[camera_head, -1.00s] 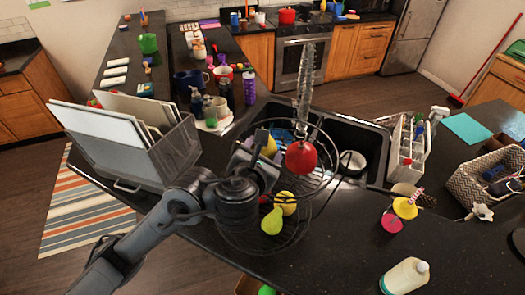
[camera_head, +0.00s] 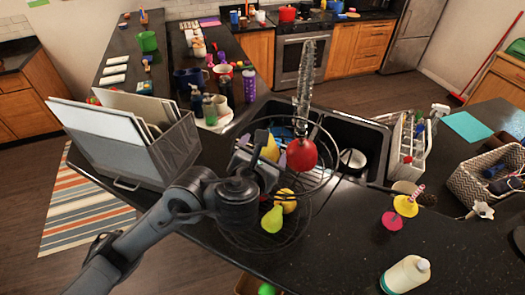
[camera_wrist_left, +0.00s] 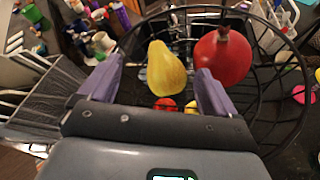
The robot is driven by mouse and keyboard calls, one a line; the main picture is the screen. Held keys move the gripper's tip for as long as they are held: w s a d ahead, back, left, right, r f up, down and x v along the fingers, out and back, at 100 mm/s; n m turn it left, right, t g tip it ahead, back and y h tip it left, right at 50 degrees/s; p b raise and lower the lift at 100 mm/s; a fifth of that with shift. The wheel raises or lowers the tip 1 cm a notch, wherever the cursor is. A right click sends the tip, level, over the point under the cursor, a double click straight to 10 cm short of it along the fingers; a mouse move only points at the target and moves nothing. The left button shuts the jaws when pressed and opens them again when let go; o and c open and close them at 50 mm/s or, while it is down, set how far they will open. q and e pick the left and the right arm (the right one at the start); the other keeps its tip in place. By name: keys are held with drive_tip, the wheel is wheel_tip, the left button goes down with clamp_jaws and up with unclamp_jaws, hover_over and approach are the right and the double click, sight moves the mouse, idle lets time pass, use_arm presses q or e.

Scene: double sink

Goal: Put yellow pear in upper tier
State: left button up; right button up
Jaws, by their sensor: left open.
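The yellow pear (camera_head: 271,149) is at the upper tier (camera_head: 331,179) of the black wire basket stand. In the left wrist view the pear (camera_wrist_left: 166,70) shows between the two purple fingertips, with gaps on both sides. My left gripper (camera_head: 268,157) is open just behind the pear, over the near left part of the tier. The wrist view shows the gripper (camera_wrist_left: 155,88) too. The pear's underside is hidden in the head view. A red round fruit (camera_head: 301,156) sits beside it on the right. My right gripper is not in view.
The lower tier holds a yellow-green pear (camera_head: 272,219) and a yellow round fruit (camera_head: 286,201). A grey file rack (camera_head: 165,150) stands left of my arm. The double sink (camera_head: 345,135) lies behind the stand.

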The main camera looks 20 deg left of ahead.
use_arm(q)
drive_tip(key=r+p+v, duration=0.1)
drive_tip(key=p+v, duration=0.5)
drive_tip(key=v, duration=0.6)
idle(0.4)
